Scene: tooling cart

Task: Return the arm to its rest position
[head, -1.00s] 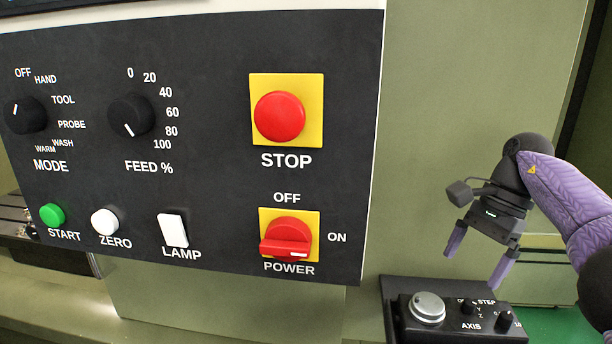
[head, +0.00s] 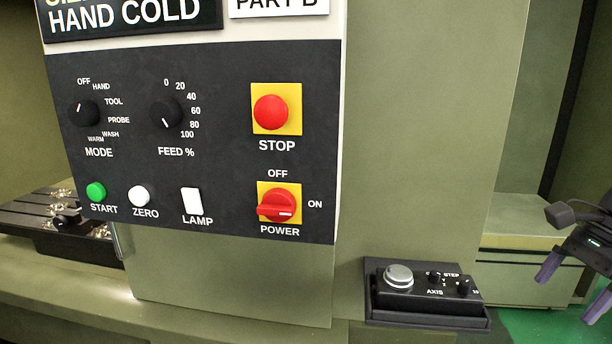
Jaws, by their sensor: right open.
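My right gripper (head: 570,291) is at the far right edge of the head view, partly cut off. Its two purple fingers point down and are apart, with nothing between them. It is to the right of the small axis box and well clear of the control panel (head: 232,228). Most of my right arm is out of the picture. My left gripper does not show.
The panel carries a red stop button (head: 270,112), a red power switch (head: 277,206) with its white mark toward ON, and several knobs and buttons. The axis box (head: 428,291) sits on a ledge at lower right. A slotted table (head: 30,222) is at left.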

